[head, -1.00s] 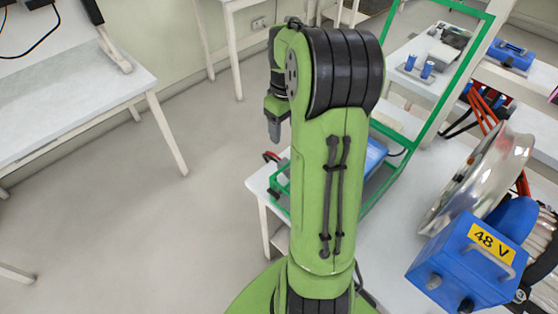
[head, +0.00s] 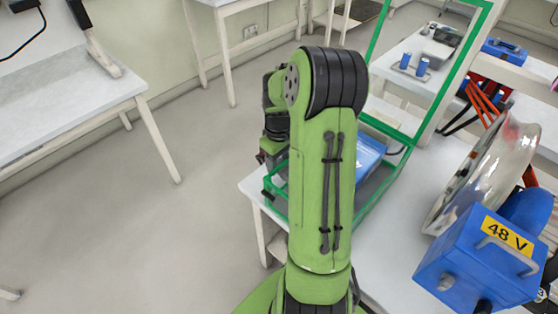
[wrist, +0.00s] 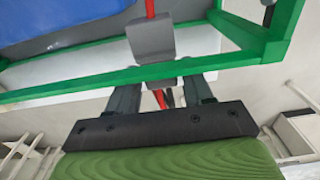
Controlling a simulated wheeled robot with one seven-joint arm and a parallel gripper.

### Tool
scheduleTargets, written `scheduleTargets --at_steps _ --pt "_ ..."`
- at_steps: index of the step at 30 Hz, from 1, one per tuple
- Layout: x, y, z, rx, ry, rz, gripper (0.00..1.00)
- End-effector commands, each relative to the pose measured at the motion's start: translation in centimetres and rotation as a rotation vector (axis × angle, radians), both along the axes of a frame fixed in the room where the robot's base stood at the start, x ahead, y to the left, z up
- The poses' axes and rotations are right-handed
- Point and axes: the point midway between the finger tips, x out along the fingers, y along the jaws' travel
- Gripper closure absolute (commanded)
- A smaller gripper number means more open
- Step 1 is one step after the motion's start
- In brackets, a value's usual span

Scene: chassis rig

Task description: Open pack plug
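The blue pack (head: 369,152) sits inside a green frame (head: 375,201) on the white table, partly hidden behind my arm in the head view. The pack (wrist: 62,22) also shows at the top left of the wrist view. A grey plug-like block (wrist: 150,42) with a red cable (wrist: 150,8) shows beside the pack, just beyond my fingers and overlapping the green bar (wrist: 85,82). My gripper (wrist: 162,92) has its two dark fingers apart, one on each side of the block's line. Contact cannot be told. In the head view, the fingertips are hidden or too small to tell.
A blue 48 V box (head: 482,260) and a shiny metal wheel (head: 485,175) stand on the table at right. Another white table (head: 60,85) is at left, with open floor (head: 150,240) between. Tall green frame posts rise behind my arm.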

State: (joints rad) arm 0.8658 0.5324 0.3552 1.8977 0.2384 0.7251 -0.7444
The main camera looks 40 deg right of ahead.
Motion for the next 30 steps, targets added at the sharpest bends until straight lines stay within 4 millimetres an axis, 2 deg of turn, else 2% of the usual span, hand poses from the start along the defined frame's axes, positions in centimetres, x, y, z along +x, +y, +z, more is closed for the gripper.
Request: scheduleTargets --at_steps 1,2,9,15,22,29,30 --pt "0.0 0.0 0.0 0.000 0.000 0.000 0.58" --pt "0.0 0.0 0.0 0.000 0.000 0.000 0.62" --pt "0.0 0.0 0.0 0.000 0.000 0.000 0.99" --pt "0.2 0.0 0.1 0.000 -0.001 0.001 1.00" --pt "2.6 0.1 0.2 0.000 -0.001 0.002 1.00" --pt "2.5 0.1 0.1 0.000 -0.001 0.000 1.00" --pt "2.5 0.1 0.1 0.000 -0.001 0.000 0.56"
